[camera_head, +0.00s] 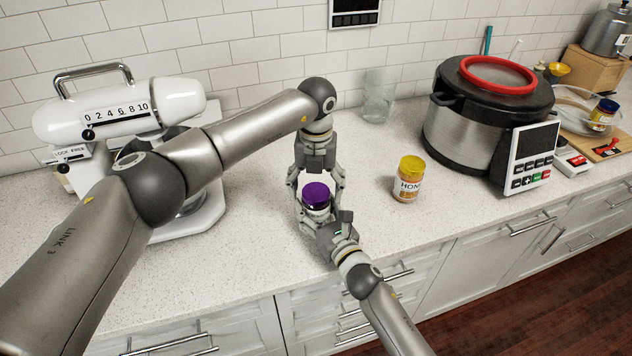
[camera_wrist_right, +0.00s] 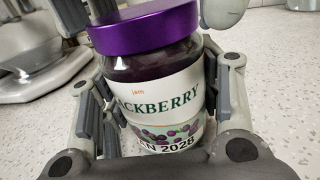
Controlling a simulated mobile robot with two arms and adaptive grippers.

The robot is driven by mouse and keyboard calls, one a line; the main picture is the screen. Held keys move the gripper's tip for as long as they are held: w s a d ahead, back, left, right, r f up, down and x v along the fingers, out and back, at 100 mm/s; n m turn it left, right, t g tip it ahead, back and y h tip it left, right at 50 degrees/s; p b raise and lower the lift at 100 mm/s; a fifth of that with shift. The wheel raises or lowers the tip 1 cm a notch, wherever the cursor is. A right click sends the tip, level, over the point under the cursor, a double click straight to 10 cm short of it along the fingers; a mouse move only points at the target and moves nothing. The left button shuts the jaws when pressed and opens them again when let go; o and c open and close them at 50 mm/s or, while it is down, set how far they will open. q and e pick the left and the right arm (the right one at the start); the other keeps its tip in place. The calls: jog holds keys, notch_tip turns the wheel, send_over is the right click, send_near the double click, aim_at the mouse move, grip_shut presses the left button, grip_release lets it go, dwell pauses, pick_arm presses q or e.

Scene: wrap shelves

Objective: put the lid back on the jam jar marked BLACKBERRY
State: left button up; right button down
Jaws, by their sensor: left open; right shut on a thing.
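The BLACKBERRY jam jar (camera_wrist_right: 160,95) stands upright on the counter, dark with a white label; its body also shows in the head view (camera_head: 317,208). The purple lid (camera_head: 316,191) is on top of the jar, and it shows in the right wrist view (camera_wrist_right: 155,27). I cannot tell whether it is screwed tight. My left gripper (camera_head: 316,186) points down from above, open, with its fingers on either side of the lid. My right gripper (camera_head: 320,214) comes from the front and is shut on the jar's body. Its fingers hide part of the jar's sides.
A honey jar with a yellow lid (camera_head: 409,178) stands to the right. A glass (camera_head: 378,95) is behind, a large cooker (camera_head: 490,115) is farther right, and a white mixer (camera_head: 120,110) is behind my left arm. The counter between the jars is clear.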

pick_arm(q)
jog(key=c, duration=1.1)
jog(key=m, duration=0.4)
jog(key=shift+m, duration=0.4)
jog(key=o, duration=1.1)
jog(key=shift+r, duration=2.25)
notch_tip(320, 180, up, 4)
jog(key=shift+f, duration=0.25)
